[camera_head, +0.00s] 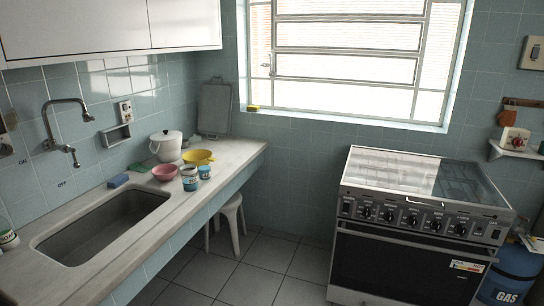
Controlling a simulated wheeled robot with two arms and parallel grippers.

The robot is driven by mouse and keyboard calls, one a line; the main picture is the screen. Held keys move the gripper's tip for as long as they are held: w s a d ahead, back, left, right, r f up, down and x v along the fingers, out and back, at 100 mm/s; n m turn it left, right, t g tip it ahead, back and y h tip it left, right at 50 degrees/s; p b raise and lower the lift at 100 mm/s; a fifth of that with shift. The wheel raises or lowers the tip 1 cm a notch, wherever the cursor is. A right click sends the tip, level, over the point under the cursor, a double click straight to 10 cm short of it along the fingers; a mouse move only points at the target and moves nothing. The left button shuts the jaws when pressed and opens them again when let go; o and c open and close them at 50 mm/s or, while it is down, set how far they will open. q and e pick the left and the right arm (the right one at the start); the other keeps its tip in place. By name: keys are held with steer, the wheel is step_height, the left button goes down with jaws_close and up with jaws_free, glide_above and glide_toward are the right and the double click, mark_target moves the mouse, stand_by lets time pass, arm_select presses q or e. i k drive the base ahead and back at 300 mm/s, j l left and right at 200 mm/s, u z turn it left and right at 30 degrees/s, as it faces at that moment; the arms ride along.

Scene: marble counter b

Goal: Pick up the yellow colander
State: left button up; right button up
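The yellow colander (198,157) is a small bowl-shaped thing on the marble counter (226,151), toward its far end. It stands just right of a white lidded pot (166,146) and behind two small jars (190,178). A pink bowl (164,173) is to its front left. Its lower front is partly hidden by the jars. Neither of my grippers shows in the head view.
A sink (100,225) with a wall tap (66,130) is set in the counter. A blue sponge (118,181) lies by its rim. A grey board (214,108) leans on the wall. A white stool (229,215) stands under the counter. A stove (420,215) is at right; tiled floor (245,262) lies between.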

mark_target(197, 158)
steer(key=i+l, duration=0.1)
steer(key=i, duration=0.75)
steer(key=i+l+u, duration=0.1)
steer(key=i, duration=0.75)
